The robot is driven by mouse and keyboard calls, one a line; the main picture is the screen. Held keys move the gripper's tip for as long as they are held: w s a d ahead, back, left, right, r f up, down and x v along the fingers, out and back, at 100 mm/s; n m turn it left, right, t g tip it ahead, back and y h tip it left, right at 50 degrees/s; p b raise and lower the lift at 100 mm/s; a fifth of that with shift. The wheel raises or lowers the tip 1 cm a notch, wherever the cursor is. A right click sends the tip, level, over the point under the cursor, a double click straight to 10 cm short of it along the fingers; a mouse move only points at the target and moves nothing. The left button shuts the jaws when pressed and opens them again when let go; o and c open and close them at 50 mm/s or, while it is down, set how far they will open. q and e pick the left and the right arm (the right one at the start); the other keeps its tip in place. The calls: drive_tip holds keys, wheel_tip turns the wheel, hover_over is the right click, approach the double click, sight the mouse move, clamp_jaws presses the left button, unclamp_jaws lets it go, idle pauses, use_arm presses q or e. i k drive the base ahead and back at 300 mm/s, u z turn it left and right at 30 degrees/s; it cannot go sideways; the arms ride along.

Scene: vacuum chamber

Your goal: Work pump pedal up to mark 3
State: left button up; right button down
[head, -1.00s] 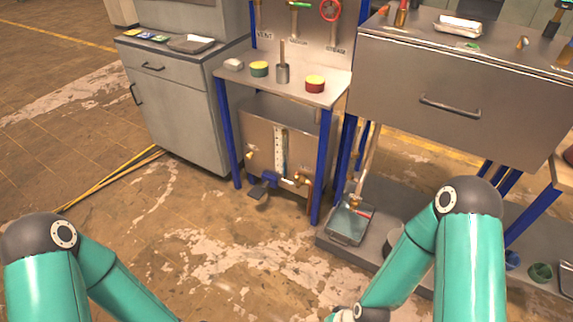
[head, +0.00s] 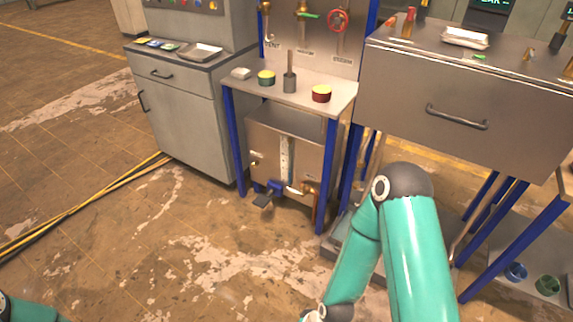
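The pump (head: 310,160) is a metal box under the small blue-legged table. A white scale strip with marks (head: 285,160) stands upright on its front; its level is too small to read. A dark pedal (head: 262,200) sticks out low at the front on a blue fitting (head: 275,187), near the floor. My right arm comes in at the lower middle, well in front of the pump and apart from it. Its gripper is out of frame below. Only a bit of my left arm shows at the lower left corner, and the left gripper is out of view.
A grey cabinet (head: 185,115) stands left of the pump. A table (head: 335,95) above it holds small tins. A drawer unit (head: 460,100) and low shelf stand right. Yellow cables (head: 90,210) lie on the floor at left. Floor before the pedal is clear.

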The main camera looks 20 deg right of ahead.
sight(260, 202)
drive_tip(key=u, duration=0.1)
drive_tip(key=i, duration=1)
drive_tip(key=z, duration=0.1)
